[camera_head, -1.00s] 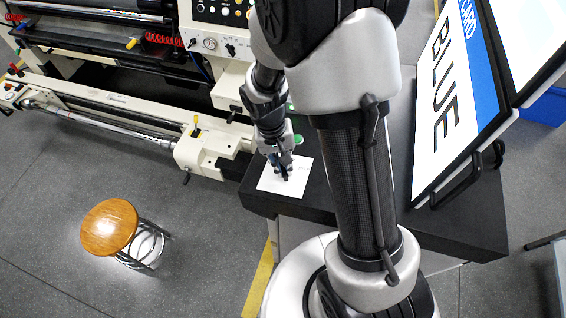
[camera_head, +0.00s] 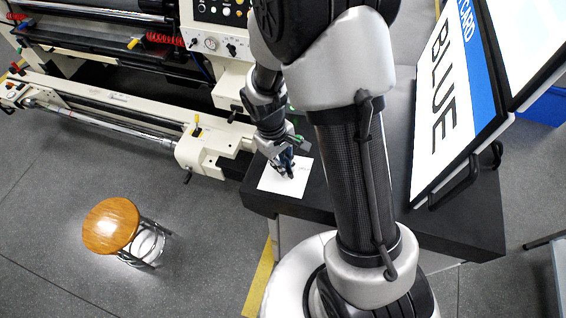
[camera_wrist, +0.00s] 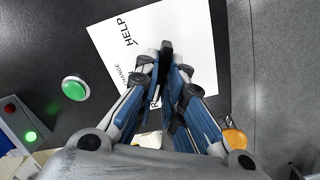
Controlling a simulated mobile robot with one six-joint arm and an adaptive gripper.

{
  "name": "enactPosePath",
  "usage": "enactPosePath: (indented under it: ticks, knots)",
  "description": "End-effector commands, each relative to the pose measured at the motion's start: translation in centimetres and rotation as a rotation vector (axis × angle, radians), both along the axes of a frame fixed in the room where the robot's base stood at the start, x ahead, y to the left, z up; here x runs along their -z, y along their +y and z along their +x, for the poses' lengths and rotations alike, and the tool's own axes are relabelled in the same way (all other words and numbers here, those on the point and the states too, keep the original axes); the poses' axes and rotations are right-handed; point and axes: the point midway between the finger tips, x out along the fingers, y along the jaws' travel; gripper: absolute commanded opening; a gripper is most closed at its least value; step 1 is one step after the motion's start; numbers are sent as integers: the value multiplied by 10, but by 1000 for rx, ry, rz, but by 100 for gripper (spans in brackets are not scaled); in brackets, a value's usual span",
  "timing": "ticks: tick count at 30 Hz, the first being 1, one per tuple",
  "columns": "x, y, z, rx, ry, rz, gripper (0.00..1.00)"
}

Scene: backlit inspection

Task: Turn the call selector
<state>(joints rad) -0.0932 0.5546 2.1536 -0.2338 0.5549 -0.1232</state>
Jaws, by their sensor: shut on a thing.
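The call selector's white plate (camera_head: 270,183) lies on the dark bench top, and it also shows in the wrist view (camera_wrist: 195,30). Its printed words include HELP and CHANGE; another label is mostly covered by my fingers. A black selector handle (camera_wrist: 166,50) shows between my fingertips in the wrist view. My gripper (camera_head: 286,166) is low over the plate, and in the wrist view its blue-padded fingers (camera_wrist: 167,70) are shut on this handle. The fingers hide most of the handle, so its exact pointing is hard to read.
A green button (camera_wrist: 75,88) stands beside the plate on the dark bench (camera_head: 460,222). A panel with red and green lights (camera_wrist: 22,125) is at the wrist view's lower left. A BLUE sign (camera_head: 445,95) stands at right, a cream machine (camera_head: 205,150) at left, a stool (camera_head: 110,225) on the floor.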

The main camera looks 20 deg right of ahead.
Motion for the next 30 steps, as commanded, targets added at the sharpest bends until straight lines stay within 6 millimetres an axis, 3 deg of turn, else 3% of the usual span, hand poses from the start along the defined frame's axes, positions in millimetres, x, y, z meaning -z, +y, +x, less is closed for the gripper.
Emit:
enactPosePath:
  ticks: [13, 14, 22, 30]
  knots:
    - [-1, 0, 2, -14, -3, 2, 0]
    - [-1, 0, 2, -14, -3, 2, 10]
    - [0, 0, 1, -12, -1, 1, 28]
    - [0, 0, 0, -11, 1, 1, 29]
